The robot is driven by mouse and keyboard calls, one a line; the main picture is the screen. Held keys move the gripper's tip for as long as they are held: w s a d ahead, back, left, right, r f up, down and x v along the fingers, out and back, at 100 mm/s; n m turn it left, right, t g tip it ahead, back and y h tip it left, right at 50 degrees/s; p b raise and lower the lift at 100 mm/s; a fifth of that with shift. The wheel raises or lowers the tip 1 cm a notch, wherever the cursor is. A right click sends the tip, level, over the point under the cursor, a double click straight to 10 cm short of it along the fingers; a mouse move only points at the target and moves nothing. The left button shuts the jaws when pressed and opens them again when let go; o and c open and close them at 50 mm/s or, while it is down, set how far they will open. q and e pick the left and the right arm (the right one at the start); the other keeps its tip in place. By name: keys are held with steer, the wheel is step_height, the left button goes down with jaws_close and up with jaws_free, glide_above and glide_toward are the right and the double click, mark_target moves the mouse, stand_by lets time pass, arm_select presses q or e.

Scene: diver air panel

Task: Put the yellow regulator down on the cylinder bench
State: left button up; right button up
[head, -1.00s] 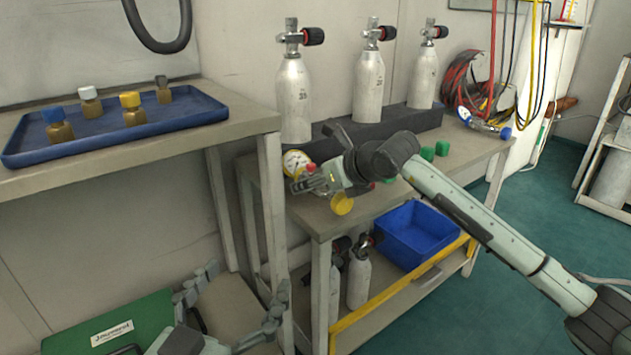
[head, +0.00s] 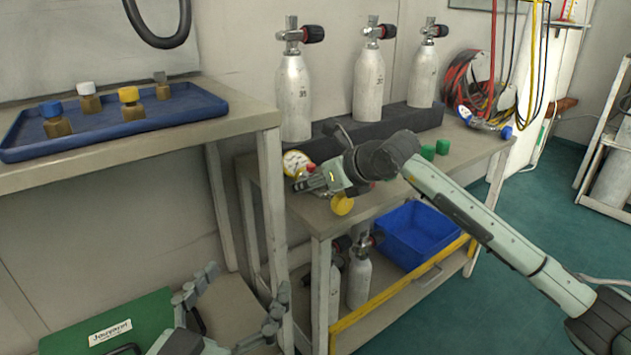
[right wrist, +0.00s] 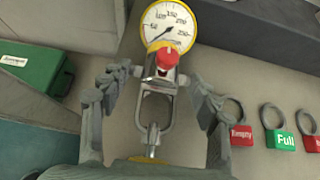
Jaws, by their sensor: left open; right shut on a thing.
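The yellow regulator has a round yellow-rimmed gauge, a red knob and a metal yoke. In the right wrist view its gauge (right wrist: 168,25) is at the top and its yoke lies between the fingers. My right gripper (right wrist: 157,90) is shut on it. In the head view the regulator (head: 342,205) is partly hidden by my right gripper (head: 318,182), at the near left end of the cylinder bench (head: 318,218). I cannot tell whether it touches the benchtop. My left gripper (head: 243,288) is open and empty at the lower left.
Several silver cylinders (head: 368,85) stand along the back of the bench. Padlock-like tags, red (right wrist: 241,134) and green (right wrist: 280,139), lie right of the gripper. A blue bin (head: 412,235) is below. A blue tray (head: 190,112) with capped fittings is left; a green case (head: 150,310) is lower left.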

steer(key=o, duration=1.8)
steer(key=shift+o, duration=0.2)
steer(key=shift+f, duration=0.1)
steer(key=shift+f, duration=0.1)
steer(key=v, duration=1.2)
steer(key=shift+s, duration=0.1)
